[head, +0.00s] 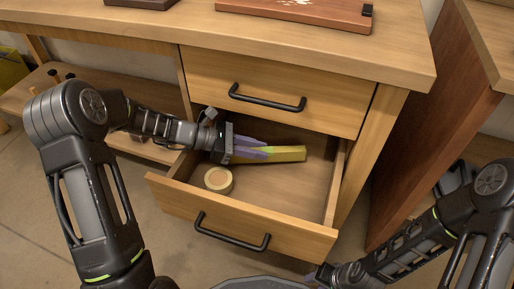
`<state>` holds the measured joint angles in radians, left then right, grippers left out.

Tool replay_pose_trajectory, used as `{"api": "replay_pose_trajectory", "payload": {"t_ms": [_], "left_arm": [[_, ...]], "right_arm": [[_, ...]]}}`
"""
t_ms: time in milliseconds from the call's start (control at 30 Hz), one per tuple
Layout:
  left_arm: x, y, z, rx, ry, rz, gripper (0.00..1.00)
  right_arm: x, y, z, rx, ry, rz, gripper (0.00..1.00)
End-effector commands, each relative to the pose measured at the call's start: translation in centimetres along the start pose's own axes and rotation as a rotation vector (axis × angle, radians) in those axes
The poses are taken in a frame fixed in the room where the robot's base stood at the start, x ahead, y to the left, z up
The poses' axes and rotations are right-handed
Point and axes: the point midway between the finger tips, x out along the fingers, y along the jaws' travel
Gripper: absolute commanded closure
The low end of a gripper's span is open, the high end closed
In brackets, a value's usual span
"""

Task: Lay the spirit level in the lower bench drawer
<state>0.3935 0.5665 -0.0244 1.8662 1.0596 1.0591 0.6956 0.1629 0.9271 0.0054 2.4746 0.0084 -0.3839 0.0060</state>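The lower bench drawer (242,221) is pulled open, and its inside shows from above. The yellow spirit level (287,154) is inside the drawer's outline, towards the back. My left gripper (252,152) reaches in over the drawer's left side, with its purple fingers on either side of the level's left end. It looks shut on the level; I cannot tell whether the level touches the drawer floor. My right gripper (318,276) is low in front of the drawer, small and partly cut off, so its fingers are not clear.
A roll of tape (218,180) lies in the drawer's front left corner. The closed upper drawer (275,92) overhangs the back of the open one. The drawer floor at the right is clear. A wooden cabinet (425,125) stands to the right.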

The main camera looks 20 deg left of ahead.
Motion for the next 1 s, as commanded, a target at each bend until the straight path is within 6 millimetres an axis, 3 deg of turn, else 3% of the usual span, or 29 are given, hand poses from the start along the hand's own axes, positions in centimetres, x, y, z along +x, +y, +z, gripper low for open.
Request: {"api": "replay_pose_trajectory", "payload": {"t_ms": [267,667,1000], "left_arm": [[0.0,0.0,0.0,0.000,0.000,0.000,0.57],[-0.5,0.0,1.1,0.002,0.000,0.001,0.57],[-6.0,0.1,1.4,0.000,0.001,0.003,0.57]], "right_arm": [[0.0,0.0,0.0,0.000,0.000,0.000,0.64],[-0.6,-0.2,0.0,0.000,-0.002,0.000,0.64],[-2.7,-0.8,0.2,-0.002,-0.013,0.000,0.64]]}}
